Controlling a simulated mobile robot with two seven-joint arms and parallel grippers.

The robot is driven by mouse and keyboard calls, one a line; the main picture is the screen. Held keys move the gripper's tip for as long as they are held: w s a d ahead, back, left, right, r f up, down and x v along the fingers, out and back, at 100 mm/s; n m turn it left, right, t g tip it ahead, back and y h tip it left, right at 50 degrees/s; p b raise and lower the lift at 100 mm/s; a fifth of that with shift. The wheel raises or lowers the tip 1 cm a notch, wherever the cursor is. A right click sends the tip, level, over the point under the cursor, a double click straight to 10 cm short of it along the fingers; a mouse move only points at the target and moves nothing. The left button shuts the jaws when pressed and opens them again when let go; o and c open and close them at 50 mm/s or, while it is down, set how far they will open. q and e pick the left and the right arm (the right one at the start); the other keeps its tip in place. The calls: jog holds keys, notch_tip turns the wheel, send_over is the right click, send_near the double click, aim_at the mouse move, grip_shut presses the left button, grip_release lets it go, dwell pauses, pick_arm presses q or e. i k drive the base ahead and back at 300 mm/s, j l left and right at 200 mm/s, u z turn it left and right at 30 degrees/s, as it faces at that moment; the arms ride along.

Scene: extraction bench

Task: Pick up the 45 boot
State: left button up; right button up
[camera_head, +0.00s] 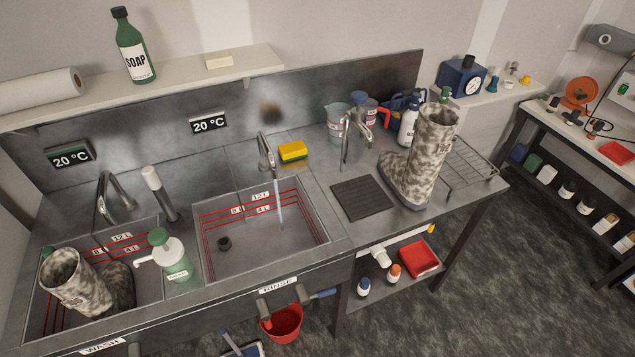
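Two mottled grey-and-white boots are in view. One boot (423,160) stands upright on the metal bench at the right, beside a dark ribbed mat. It has a small mark near its top that is too small to read. The other boot (78,283) is in the left basin, labelled WASH, its shaft tilted to the left. The mark on its shaft is also too small to read, so I cannot tell which boot is the 45. Neither of my grippers shows in the head view.
A thin water stream falls from the tap (265,153) into the RINSE basin (225,259). A soap dispenser (173,258) stands between the basins. A wire rack (474,168), a white bottle (408,126) and jugs (338,117) are near the right boot. A red bucket (284,325) is below.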

aim_at(65, 274)
jog(key=u, duration=1.65)
jog(key=i+l+u, duration=0.2)
jog(key=i+u, duration=0.25)
jog(key=i+l+u, duration=0.9)
jog(key=k+j, duration=0.05)
jog(key=j, duration=0.05)
